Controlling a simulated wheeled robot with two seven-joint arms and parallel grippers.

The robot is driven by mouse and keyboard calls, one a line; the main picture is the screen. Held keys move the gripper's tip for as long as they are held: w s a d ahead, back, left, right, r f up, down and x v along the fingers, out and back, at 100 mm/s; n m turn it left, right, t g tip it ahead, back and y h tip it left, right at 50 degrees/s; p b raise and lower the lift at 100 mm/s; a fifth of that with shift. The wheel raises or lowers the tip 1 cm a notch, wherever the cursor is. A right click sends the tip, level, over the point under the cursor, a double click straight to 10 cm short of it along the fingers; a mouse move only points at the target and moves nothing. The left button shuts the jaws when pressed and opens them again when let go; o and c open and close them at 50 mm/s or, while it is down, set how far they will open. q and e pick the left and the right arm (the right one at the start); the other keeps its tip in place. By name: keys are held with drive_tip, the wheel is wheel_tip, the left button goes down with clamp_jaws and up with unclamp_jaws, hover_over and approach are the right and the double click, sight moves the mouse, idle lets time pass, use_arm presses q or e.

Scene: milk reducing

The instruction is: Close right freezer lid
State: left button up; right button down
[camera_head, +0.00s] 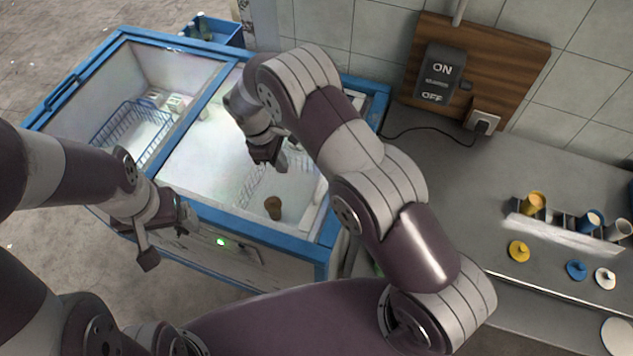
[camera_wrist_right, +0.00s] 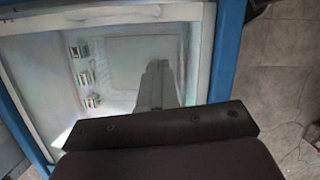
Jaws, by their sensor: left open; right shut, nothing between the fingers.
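The chest freezer (camera_head: 275,238) has a blue rim and a blue divider between its left and right sections. The right freezer lid (camera_head: 205,155) looks like a pale, see-through pane; glare and my right arm hide how far it covers the right section. My right gripper (camera_head: 272,158) is shut and empty above that section. In the right wrist view, a pale-framed pane or opening (camera_wrist_right: 125,65) lies beyond the dark gripper part, with a blue edge at right. My left gripper (camera_head: 168,232) is open and empty by the freezer's front edge.
A blue wire basket (camera_head: 130,132) sits in the left section, and a brown cup-like item (camera_head: 273,207) shows in the right. A counter (camera_head: 430,170) with cups and lids stands right of the freezer. A tiled wall with an ON/OFF switch (camera_head: 438,72) is behind.

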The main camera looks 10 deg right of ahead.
drive_tip(key=d+f+p, duration=0.1)
drive_tip(key=f+p, duration=0.1)
drive_tip(key=s+d+f+p, duration=0.1)
drive_tip(key=d+f+p, duration=0.1)
drive_tip(key=f, duration=0.1)
drive_tip(key=s+d+f+p, duration=0.1)
drive_tip(key=f+p, duration=0.1)
drive_tip(key=f, duration=0.1)
drive_tip(key=shift+s+d+p, duration=0.1)
drive_tip(key=shift+d+p, duration=0.25)
drive_tip(key=shift+p, duration=0.05)
drive_tip(key=shift+s+d+f, duration=0.2)
drive_tip(key=shift+f, duration=0.1)
use_arm(q)
wheel_tip(320, 180, up, 7)
drive_tip(key=shift+a+f, duration=0.15)
drive_tip(key=shift+a, duration=0.1)
use_arm(e)
drive_tip(key=shift+f, duration=0.1)
use_arm(q)
drive_tip(key=shift+w+d, duration=0.1)
drive_tip(key=shift+w, duration=0.05)
use_arm(e)
drive_tip(key=shift+d, duration=0.1)
